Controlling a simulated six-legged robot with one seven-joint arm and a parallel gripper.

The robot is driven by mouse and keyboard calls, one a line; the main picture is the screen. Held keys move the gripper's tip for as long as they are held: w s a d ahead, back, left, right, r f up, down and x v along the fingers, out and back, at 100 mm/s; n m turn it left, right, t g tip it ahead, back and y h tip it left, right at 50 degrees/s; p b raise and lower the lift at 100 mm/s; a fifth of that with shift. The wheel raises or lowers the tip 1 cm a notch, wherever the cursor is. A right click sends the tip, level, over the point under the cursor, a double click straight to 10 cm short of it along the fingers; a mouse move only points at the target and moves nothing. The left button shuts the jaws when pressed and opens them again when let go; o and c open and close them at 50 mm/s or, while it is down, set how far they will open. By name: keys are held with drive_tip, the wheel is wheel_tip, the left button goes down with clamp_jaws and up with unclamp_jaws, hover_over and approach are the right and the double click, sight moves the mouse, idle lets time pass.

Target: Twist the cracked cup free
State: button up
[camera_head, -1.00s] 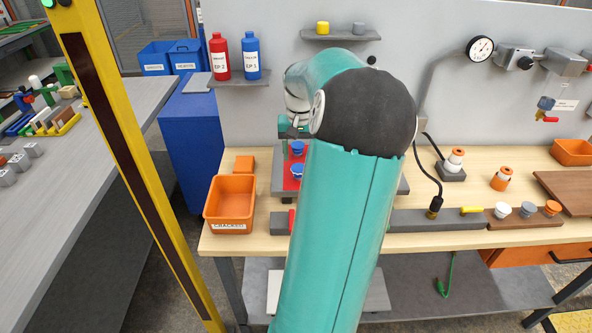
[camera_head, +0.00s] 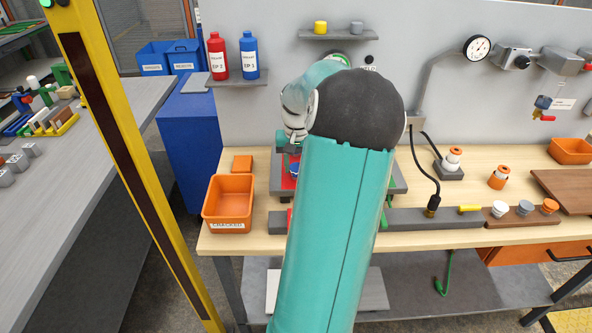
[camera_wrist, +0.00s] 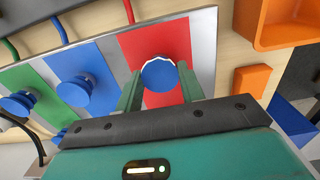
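A blue round cup (camera_wrist: 159,74) with a jagged white line at its rim sits on the red strip (camera_wrist: 150,45) of a board in the wrist view. My gripper (camera_wrist: 160,72) has its two green fingers apart, one on each side of this cup. A thin gap seems to show at each side, but I cannot tell whether the fingers touch it. Two more blue cups stand on the board's blue strip (camera_wrist: 95,62) and green strip (camera_wrist: 35,84). In the head view my arm hides most of the board. The orange bin marked CRACKED (camera_head: 229,226) stands left of the board.
An orange block (camera_head: 242,164) lies behind the bin and also shows in the wrist view (camera_wrist: 254,80). A yellow post (camera_head: 125,150) stands left of the bench. Grey, white and orange pieces (camera_head: 524,208) and a hanging black cable (camera_head: 432,190) are to the right.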

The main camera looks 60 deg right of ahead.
idle(0.3)
drive_tip(key=n, duration=0.4)
drive_tip(key=shift+r, duration=0.1)
drive_tip(key=shift+n, duration=0.4)
drive_tip(key=n, duration=0.3)
drive_tip(key=shift+n, duration=0.4)
drive_tip(key=shift+n, duration=1.1)
drive_tip(key=o, duration=0.5)
drive_tip(key=shift+n, duration=0.5)
drive_tip(key=o, duration=0.5)
